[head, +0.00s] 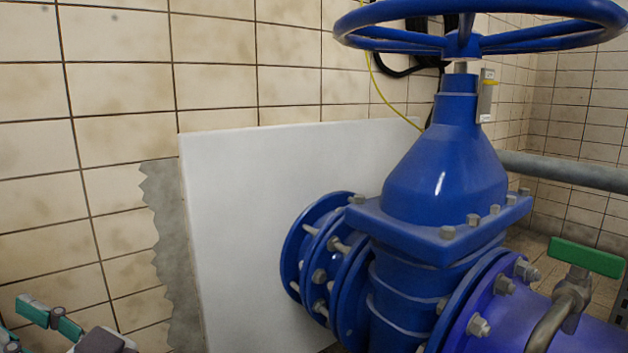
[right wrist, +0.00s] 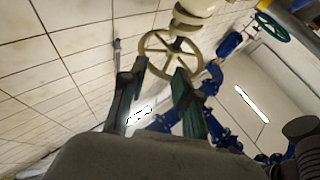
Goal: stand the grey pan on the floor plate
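I see no grey pan in either view, and I cannot make out a floor plate. My left gripper (head: 48,318) shows only in part at the bottom left corner of the head view. Its teal and grey finger parts are cut off by the frame, and I cannot tell how far apart the tips are. My right gripper (right wrist: 160,68) shows in the right wrist view with its two teal-padded fingers apart. Nothing is held between them; a beige handwheel (right wrist: 168,54) shows behind the gap.
A large blue valve (head: 445,175) with a blue handwheel (head: 463,45) fills the right of the head view. A green lever (head: 587,257) sits on the blue pipe (head: 510,325). A white panel (head: 245,220) stands against the tiled wall (head: 120,90). A grey pipe (head: 565,172) runs behind.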

